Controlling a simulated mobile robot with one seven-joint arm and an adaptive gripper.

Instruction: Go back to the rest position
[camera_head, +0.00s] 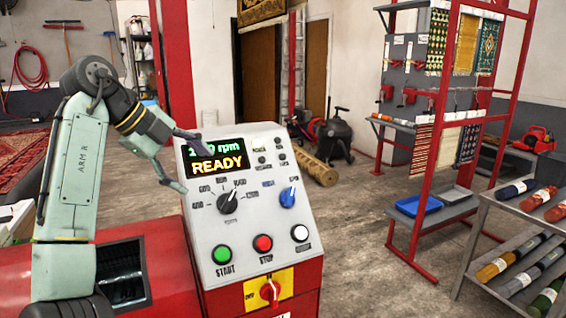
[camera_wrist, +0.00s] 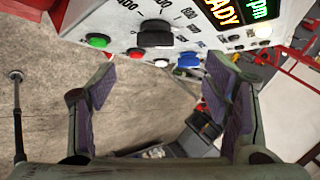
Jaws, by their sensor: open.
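My gripper (camera_head: 183,160) is open and empty in the head view, at the left side of a control panel (camera_head: 255,250), in front of its upper part. One finger overlaps the left edge of the display (camera_head: 216,165), which reads READY with an rpm figure partly hidden above it. In the wrist view my gripper (camera_wrist: 160,95) shows two spread fingers with nothing between them. The panel carries a black knob (camera_head: 228,203), a blue knob (camera_head: 288,197), a green START button (camera_head: 222,254), a red STOP button (camera_head: 263,243) and a white button (camera_head: 300,233).
The panel sits on a red machine (camera_head: 165,265). A red post (camera_head: 177,65) rises close behind my gripper. Concrete floor (camera_head: 370,240) between is clear.

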